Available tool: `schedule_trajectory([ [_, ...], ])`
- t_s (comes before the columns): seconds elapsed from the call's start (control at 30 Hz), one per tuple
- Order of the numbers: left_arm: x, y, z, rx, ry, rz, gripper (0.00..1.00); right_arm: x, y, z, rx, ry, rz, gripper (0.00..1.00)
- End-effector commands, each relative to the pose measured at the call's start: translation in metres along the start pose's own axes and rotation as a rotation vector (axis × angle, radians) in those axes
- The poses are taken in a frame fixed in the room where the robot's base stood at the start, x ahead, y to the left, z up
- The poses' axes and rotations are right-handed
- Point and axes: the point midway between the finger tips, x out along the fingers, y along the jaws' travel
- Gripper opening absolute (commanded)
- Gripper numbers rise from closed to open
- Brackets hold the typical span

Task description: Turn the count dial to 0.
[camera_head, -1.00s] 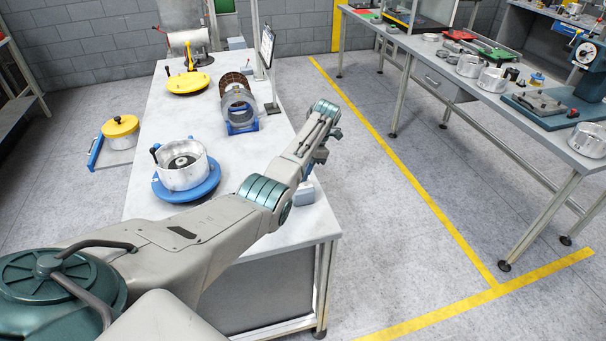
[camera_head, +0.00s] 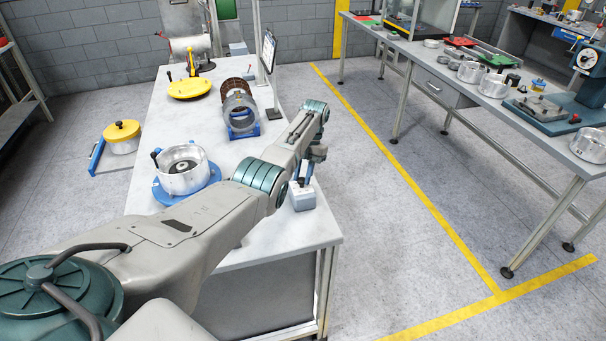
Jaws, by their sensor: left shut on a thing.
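A small pale grey box (camera_head: 303,200) stands at the right edge of the white bench, near its front corner. My left arm reaches over the bench from the lower left. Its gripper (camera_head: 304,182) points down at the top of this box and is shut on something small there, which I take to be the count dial. The dial itself and its marks are hidden by the fingers or too small to read. My right gripper is not in view.
A yellow-lidded pot (camera_head: 122,136) stands left.

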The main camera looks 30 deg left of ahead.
Motion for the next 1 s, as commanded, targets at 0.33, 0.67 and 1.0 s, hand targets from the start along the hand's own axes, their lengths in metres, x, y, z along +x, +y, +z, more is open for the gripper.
schedule_trajectory([
  [0.33,-0.001,0.0,0.0,-0.007,-0.003,-0.002,0.02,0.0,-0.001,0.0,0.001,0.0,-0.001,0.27],
  [0.67,-0.001,0.0,0.0,-0.006,-0.001,-0.002,0.47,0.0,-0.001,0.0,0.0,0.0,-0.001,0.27],
  [1.0,-0.018,0.0,0.002,-0.005,-0.004,-0.003,0.47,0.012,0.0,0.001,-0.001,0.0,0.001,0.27],
])
